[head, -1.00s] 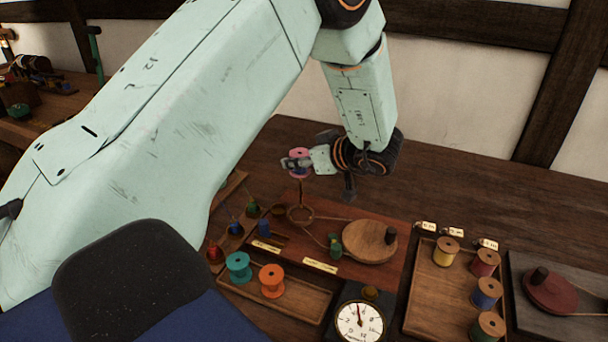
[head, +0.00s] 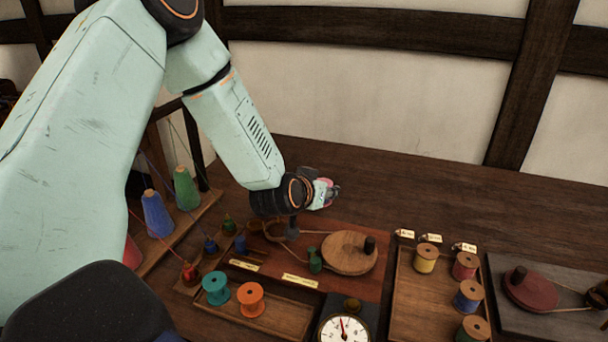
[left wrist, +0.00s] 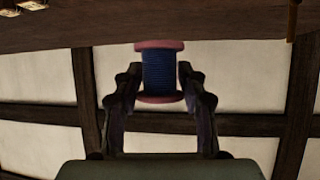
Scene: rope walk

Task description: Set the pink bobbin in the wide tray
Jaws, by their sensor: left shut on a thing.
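The pink bobbin (head: 333,190), wound with dark blue thread, is held by my left gripper (head: 326,193) above the back of the bench. In the left wrist view the bobbin (left wrist: 159,70) sits between both fingers of the left gripper (left wrist: 160,90), its pink flanges showing at both ends. A long wooden tray (head: 284,317) at front centre holds a teal bobbin (head: 216,288) and an orange bobbin (head: 250,298), with bare room at its right. A squarer wooden tray (head: 412,305) at right holds several bobbins along its back and right side. I cannot tell which is called wide. My right gripper is not in view.
A winding board with a round wooden wheel (head: 349,253) lies below the gripper, with a small green piece (head: 314,261) beside it. A dial (head: 344,329) stands between the trays. Thread cones (head: 187,188) stand at left. The back right of the bench is clear.

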